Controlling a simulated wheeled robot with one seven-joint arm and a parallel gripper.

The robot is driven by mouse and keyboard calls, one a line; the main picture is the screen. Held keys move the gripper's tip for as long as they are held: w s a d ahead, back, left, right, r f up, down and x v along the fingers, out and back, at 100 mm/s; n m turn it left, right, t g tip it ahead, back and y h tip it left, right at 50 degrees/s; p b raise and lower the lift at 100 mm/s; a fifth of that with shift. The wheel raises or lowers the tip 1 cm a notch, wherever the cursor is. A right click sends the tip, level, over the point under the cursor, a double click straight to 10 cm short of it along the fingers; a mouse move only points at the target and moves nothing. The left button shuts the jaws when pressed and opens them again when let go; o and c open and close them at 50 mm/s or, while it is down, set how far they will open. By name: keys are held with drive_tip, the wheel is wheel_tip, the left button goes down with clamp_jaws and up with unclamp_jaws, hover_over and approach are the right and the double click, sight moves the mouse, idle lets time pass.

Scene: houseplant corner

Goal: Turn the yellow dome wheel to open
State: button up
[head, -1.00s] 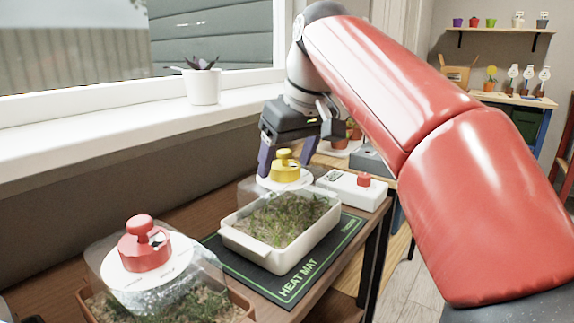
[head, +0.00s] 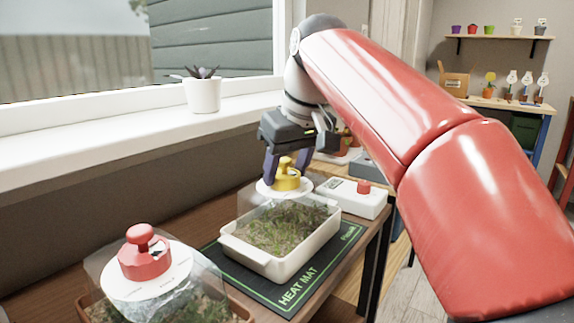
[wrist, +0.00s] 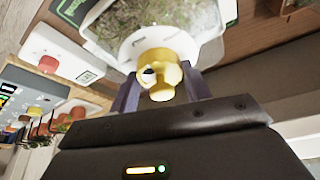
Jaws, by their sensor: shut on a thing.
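The disc's markings are too small to read. The far side of the wheel is hidden in the head view.
A red wheel (head: 145,255) tops another clear dome at the front left. The tray stands on a dark heat mat (head: 262,290). A white box with a red knob (head: 364,187) is right of the yellow wheel. A potted plant (head: 202,94) stands on the windowsill.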

drive_tip(key=m+h+p, duration=0.1)
drive_tip(key=m+p, duration=0.1)
drive_tip(key=m+h+p, duration=0.1)
drive_tip(key=m+p, duration=0.1)
drive_tip(key=m, duration=0.1)
drive_tip(key=shift+a+r+t, duration=0.2)
drive_tip(key=shift+t, duration=0.1)
drive_tip(key=shift+a+f+m+h+p, duration=0.1)
drive_tip(key=shift+m+h+p, duration=0.45)
drive_tip(key=shift+m, duration=0.5)
drive_tip(key=shift+f+m+h+p, duration=0.1)
drive_tip(key=shift+m+h+p, duration=0.25)
drive_tip(key=shift+m+p, duration=0.55)
drive_tip(key=shift+m, duration=0.35)
drive_tip(key=o, duration=1)
drive_tip(key=p+v, duration=0.1)
drive_tip(key=v, duration=0.6)
drive_tip(key=shift+s+r, duration=0.15)
drive_tip(key=shift+r, duration=0.2)
